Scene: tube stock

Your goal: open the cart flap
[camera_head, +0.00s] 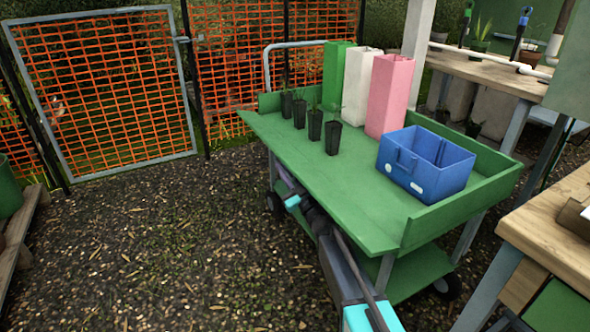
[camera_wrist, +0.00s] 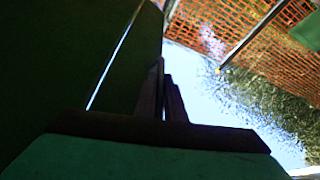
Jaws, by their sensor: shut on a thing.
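The green cart (camera_head: 310,150) stands in the middle of the head view. Its flap (camera_head: 345,215), along the near left side, lies folded outward, roughly level with the deck; its exact tilt is hard to tell. My arm reaches under the flap's outer edge, and the fingertips are hidden there in the head view. In the dark wrist view, my gripper (camera_wrist: 163,85) looks shut at the edge of a dark green panel (camera_wrist: 60,60), which seems to be the flap. The grip itself is in shadow.
A blue crate (camera_head: 425,163), several black plant pots (camera_head: 332,137) and tall green, white and pink containers (camera_head: 390,95) stand on the cart. A wooden bench (camera_head: 555,230) is close on the right. Gravel (camera_head: 150,230) is clear to the left, before an orange mesh gate (camera_head: 110,95).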

